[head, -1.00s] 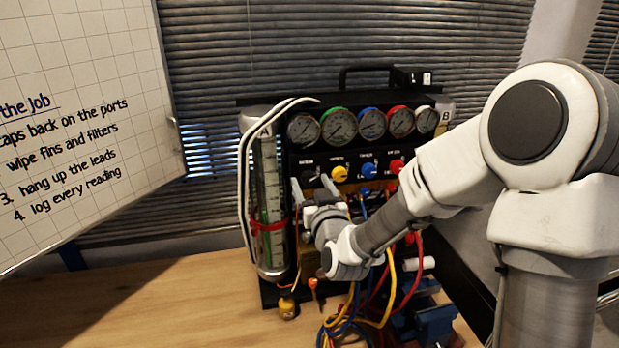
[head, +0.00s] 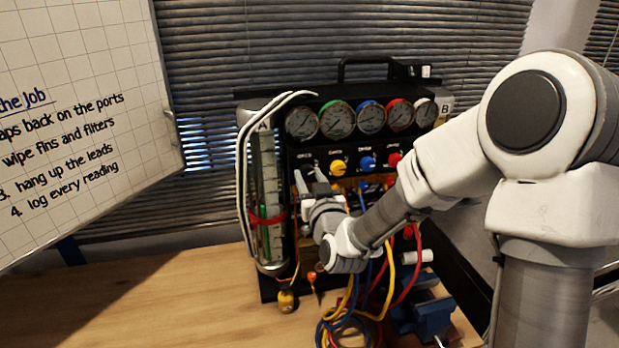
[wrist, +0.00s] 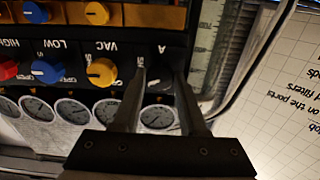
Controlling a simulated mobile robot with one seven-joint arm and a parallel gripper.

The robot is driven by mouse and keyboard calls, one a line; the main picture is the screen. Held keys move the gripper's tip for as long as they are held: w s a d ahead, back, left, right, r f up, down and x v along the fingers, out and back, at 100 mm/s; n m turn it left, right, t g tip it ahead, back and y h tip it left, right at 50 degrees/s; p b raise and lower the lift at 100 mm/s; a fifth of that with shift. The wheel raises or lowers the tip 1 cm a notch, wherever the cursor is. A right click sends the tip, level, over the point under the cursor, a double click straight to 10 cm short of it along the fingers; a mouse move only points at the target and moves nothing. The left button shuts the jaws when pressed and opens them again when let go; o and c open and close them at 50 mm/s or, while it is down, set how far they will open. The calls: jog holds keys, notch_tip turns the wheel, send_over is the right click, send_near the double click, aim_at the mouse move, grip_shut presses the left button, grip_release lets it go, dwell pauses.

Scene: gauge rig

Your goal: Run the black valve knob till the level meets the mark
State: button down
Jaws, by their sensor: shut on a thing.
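The black valve knob (wrist: 160,84) is at the "A" end of the panel's knob row in the wrist view. My gripper (wrist: 161,72) is shut on it, one finger on each side; in the head view my gripper (head: 309,180) covers most of the knob. The clear sight tube (head: 270,185) stands upright at the rig's left edge, with a scale. A red band (head: 267,221) circles its lower part. A green column shows dimly inside near the band, but I cannot tell exactly where its top stands. The tube is partly in the wrist view (wrist: 205,45).
Yellow (head: 338,168), blue (head: 368,163) and red (head: 394,159) knobs sit to the right of the black one, under a row of gauges (head: 371,118). Coloured hoses (head: 350,318) hang and coil below. A whiteboard (head: 80,110) stands left; bare bench lies front left.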

jog(key=m+b, duration=0.2)
jog(key=b, duration=0.1)
jog(key=shift+f, duration=0.15)
jog(key=m+b, duration=0.2)
jog(key=shift+b, duration=0.4)
jog(key=shift+r+m, duration=0.2)
jog(key=shift+m, duration=0.5)
jog(key=shift+c, duration=2.2)
grip_release()
jog(key=shift+s+b, duration=0.1)
jog(key=shift+b, duration=0.2)
